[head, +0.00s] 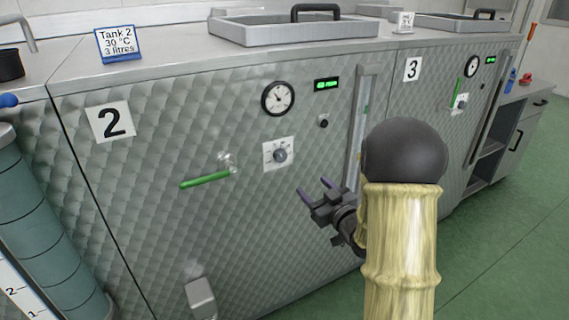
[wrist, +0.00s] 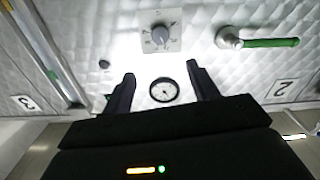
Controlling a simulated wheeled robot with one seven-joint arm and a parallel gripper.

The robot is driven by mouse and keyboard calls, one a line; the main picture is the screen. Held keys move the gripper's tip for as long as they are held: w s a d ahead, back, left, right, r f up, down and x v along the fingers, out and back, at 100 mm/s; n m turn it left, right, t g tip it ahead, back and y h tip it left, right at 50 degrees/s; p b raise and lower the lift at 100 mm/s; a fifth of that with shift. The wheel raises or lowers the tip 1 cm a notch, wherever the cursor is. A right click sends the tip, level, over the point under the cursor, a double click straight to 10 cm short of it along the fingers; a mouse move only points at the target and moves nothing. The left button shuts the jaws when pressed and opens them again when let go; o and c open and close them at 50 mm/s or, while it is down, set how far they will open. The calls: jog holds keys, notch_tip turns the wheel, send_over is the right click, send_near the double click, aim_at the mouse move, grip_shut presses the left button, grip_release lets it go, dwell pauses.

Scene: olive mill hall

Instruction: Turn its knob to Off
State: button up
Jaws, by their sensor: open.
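The grey knob (head: 280,156) sits on a white square dial plate on the quilted metal front of tank 2. In the wrist view the knob (wrist: 161,35) is beyond my fingertips, slightly above the gap between them; that view is upside down. The dial marks are too small to read, so its setting cannot be told. My gripper (head: 313,189) is open and empty, with dark purplish fingers, to the lower right of the knob in the head view. In the wrist view my gripper (wrist: 160,73) is apart from the knob.
A green lever valve (head: 206,180) sticks out left of the knob. A round gauge (head: 278,98), a green display (head: 327,84) and a small black button (head: 323,122) are above. A vertical sight glass (head: 362,110) stands right. Tank 3 has a similar knob plate (head: 459,103).

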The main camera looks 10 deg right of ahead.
aim_at(282, 157)
jog(key=shift+w, duration=0.1)
jog(key=p+x, duration=0.1)
jog(key=x, duration=1.5)
jog(key=shift+w+a+f+p, duration=0.1)
jog(key=shift+w+p, duration=0.05)
jog(key=shift+p, duration=0.15)
jog(key=shift+w+a, duration=0.25)
jog(key=shift+w, duration=0.15)
jog(key=shift+d, duration=0.15)
jog(key=c, duration=1)
